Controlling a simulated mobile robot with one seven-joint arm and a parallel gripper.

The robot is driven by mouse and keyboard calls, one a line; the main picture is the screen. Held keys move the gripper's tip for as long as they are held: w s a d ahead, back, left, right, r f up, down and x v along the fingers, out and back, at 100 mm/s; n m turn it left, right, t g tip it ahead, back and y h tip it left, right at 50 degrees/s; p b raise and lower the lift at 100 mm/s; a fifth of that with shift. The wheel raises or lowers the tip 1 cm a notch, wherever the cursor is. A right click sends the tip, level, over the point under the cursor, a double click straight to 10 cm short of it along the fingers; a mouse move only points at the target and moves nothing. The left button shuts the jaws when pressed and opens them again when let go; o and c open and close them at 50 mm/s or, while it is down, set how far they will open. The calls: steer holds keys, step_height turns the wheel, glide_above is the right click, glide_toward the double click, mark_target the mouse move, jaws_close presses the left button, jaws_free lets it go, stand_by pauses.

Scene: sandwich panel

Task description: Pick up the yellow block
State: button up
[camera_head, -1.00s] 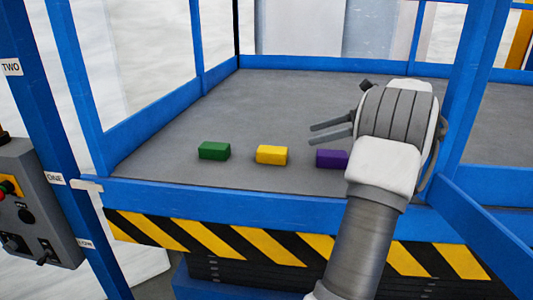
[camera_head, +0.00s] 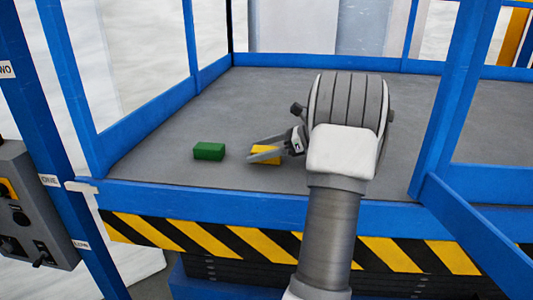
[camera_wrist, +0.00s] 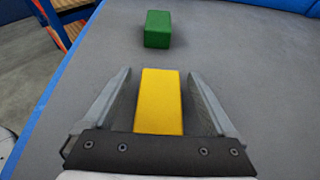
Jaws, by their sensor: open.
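The yellow block (camera_head: 265,154) lies on the grey platform. In the wrist view the yellow block (camera_wrist: 159,101) sits between the two open fingers of my gripper (camera_wrist: 160,90), with a gap on each side. In the head view my gripper (camera_head: 262,154) reaches in from the right, and its fingers partly cover the block. The near end of the block is hidden by the gripper body in the wrist view.
A green block (camera_head: 209,151) lies to the left of the yellow one; it also shows beyond the fingertips in the wrist view (camera_wrist: 157,29). Blue rails edge the grey platform (camera_head: 200,110). A control box (camera_head: 30,215) hangs at the far left. The platform behind the blocks is clear.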

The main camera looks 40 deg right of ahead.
steer(key=shift+x, duration=0.85)
steer(key=shift+r, duration=0.1)
jaws_close()
